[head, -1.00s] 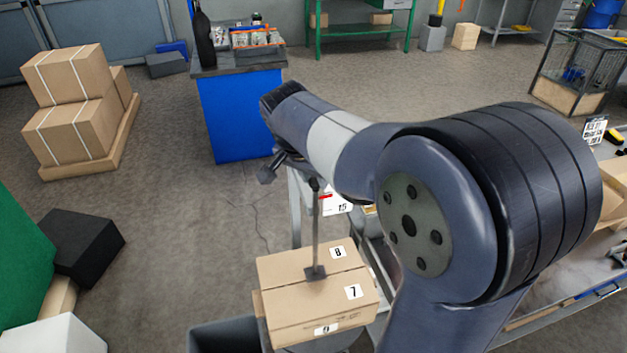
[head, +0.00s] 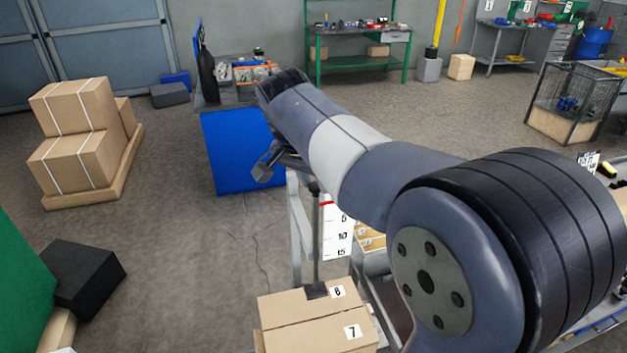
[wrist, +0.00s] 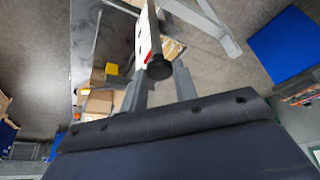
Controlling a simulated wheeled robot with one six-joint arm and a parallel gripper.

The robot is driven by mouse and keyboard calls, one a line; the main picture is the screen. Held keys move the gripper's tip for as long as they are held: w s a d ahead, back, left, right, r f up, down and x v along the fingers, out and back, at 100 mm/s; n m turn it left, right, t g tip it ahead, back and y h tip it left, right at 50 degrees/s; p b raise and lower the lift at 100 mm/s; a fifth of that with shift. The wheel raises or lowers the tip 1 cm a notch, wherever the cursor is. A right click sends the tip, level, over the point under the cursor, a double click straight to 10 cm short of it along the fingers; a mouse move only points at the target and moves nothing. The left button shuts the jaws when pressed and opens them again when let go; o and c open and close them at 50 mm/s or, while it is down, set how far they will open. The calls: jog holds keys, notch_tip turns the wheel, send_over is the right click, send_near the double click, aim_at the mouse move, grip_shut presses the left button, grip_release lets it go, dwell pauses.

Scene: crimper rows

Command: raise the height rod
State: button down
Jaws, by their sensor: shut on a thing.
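The height rod (head: 316,240) is a thin grey upright rod with a dark foot (head: 316,291), which appears raised above the top of the cardboard box (head: 300,322) labelled 8 and 7. A white scale plate (head: 340,236) marked 5, 10 and 15 stands beside the rod, with a red mark (head: 327,203) near its top, above the 5. My gripper (head: 290,172) is at the rod's upper end, shut on it. In the wrist view the rod's round black end (wrist: 158,69) shows between the finger tips (wrist: 160,90). My arm hides part of the stand behind.
A blue cabinet (head: 240,150) with a cluttered top stands behind my gripper. Stacked boxes (head: 75,135) sit on a pallet at the left. A wire cage (head: 575,100) stands at the right. Open floor (head: 170,260) lies left of the rod.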

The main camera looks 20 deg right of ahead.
jog(key=c, duration=1.5)
grip_release()
jog(key=shift+w+r, duration=0.1)
jog(key=shift+r, duration=0.25)
jog(key=o, duration=0.4)
jog(key=shift+f, duration=0.1)
jog(key=b+v, duration=0.1)
jog(key=v, duration=1)
jog(key=shift+f, duration=0.15)
jog(key=p+x, duration=0.1)
jog(key=x, duration=0.9)
jog(key=shift+d+f, duration=0.15)
jog(key=shift+f, duration=0.65)
